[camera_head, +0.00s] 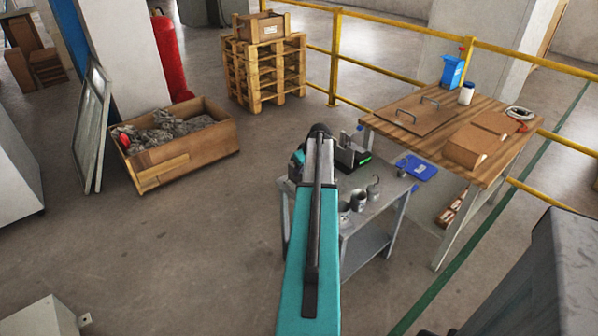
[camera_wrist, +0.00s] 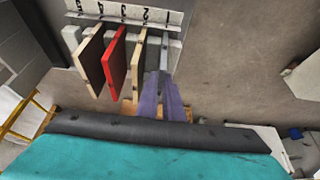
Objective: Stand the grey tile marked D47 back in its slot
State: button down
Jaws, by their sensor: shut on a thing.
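In the wrist view a pale rack (camera_wrist: 185,19) with numbered slots crosses the top. Two beige tiles, one by number 2 (camera_wrist: 138,68) and one farther left (camera_wrist: 91,62), stand either side of a red tile (camera_wrist: 116,64). The grey tile (camera_wrist: 164,50) shows as a narrow, nearly edge-on strip at number 1, right of the beige tiles. My gripper (camera_wrist: 161,82), with purple-grey fingers, is shut on its near end. I cannot read D47 or tell whether the tile is seated. In the head view my arm hides the gripper and tile.
In the head view a small grey bench (camera_head: 377,219) carries a dark device (camera_head: 351,156) with a green light and metal pieces (camera_head: 358,200). A wooden table (camera_head: 497,123) stands behind right. A wooden crate (camera_head: 184,154) and yellow railing (camera_head: 398,46) stand farther back.

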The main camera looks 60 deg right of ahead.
jog(key=c, duration=1.8)
grip_release()
jog(key=b+v, duration=0.1)
jog(key=v, duration=1.3)
jog(key=shift+w, duration=0.1)
